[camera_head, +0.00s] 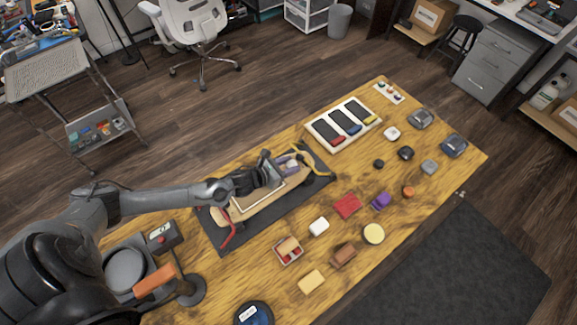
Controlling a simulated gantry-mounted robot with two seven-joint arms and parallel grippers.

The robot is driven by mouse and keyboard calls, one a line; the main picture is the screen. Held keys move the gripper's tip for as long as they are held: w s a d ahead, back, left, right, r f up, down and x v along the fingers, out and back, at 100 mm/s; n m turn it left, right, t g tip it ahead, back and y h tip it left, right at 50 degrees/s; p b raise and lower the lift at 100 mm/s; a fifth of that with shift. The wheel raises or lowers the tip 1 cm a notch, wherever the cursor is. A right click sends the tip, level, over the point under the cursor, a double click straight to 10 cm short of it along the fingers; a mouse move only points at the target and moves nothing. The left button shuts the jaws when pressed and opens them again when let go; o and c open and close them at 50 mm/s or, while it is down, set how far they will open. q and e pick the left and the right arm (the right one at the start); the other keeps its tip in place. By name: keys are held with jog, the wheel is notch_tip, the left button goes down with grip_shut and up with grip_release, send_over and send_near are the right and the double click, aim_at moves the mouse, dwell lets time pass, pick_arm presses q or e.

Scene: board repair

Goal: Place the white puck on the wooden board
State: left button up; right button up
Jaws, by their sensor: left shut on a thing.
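The wooden board (240,209) is a long, light-coloured deck lying on a dark mat on the table. My left gripper (264,178) is over the middle of the board, pointing right. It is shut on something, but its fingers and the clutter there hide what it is. Two small white rounded pieces lie on the table apart from the board: one (319,226) just in front of the mat and one (392,133) at the far right. I cannot tell whether either is the white puck. My right gripper is out of view.
A white tray (312,129) with dark tools stands behind the mat. A red block (347,206), a purple piece (381,201), a pale yellow disc (373,234) and several other small items cover the table's right half. A red-handled tool (230,235) lies at the mat's front.

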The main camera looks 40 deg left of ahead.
pick_arm(q)
jog(key=shift+f, duration=0.15)
jog(key=o, duration=1.2)
jog(key=shift+r, duration=0.25)
jog(key=v, duration=1.2)
jog(key=shift+p, duration=0.3)
